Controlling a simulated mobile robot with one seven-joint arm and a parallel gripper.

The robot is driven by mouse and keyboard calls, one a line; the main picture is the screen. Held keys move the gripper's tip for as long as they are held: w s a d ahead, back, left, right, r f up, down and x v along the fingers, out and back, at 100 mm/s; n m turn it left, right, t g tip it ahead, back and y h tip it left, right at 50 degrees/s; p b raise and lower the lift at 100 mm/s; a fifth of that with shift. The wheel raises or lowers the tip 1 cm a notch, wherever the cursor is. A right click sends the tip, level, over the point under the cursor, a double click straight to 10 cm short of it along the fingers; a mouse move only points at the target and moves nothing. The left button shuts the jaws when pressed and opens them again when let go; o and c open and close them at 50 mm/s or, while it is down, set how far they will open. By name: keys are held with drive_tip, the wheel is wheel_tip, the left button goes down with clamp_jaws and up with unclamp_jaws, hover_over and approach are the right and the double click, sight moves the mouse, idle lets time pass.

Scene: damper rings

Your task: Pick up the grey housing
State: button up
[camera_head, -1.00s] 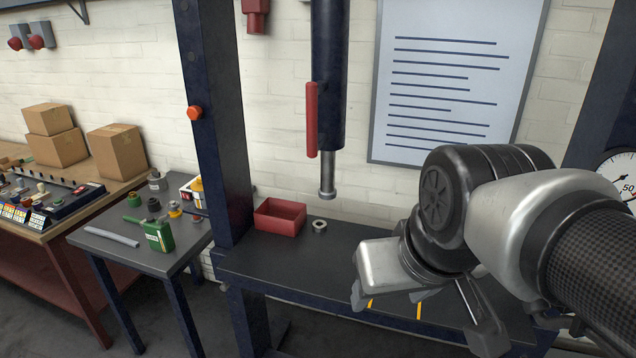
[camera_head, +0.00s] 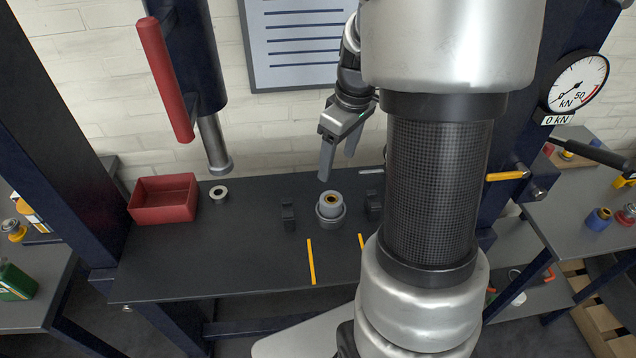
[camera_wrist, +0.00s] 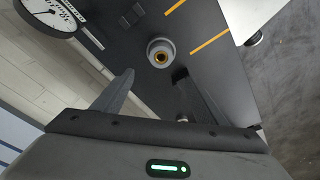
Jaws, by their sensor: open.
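The grey housing (camera_head: 331,206) stands upright on the dark press table (camera_head: 250,240), between two small black blocks. A gold-coloured ring shows inside its top opening. In the wrist view the housing (camera_wrist: 160,52) lies ahead of the fingertips, with the same gold ring in its centre. My gripper (camera_head: 339,163) is open and empty. It hangs above and behind the housing in the head view, apart from it. In the wrist view my two fingers (camera_wrist: 153,84) are spread wide with nothing between them.
Black blocks (camera_head: 288,216) and (camera_head: 374,206) flank the housing closely. Yellow strips (camera_head: 311,262) mark the clear front of the table. A gauge (camera_head: 578,82) hangs right.

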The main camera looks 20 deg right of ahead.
hover_over(333, 193)
drive_tip(key=s+a, duration=0.1)
drive_tip(key=s, duration=0.1)
wheel_tip(333, 193, down, 7)
drive_tip(key=shift+w+f, duration=0.1)
drive_tip(key=shift+f, duration=2.75)
drive_tip(key=c, duration=1.5)
drive_tip(key=shift+r, duration=0.1)
clamp_jaws()
drive_tip(key=shift+r, duration=0.1)
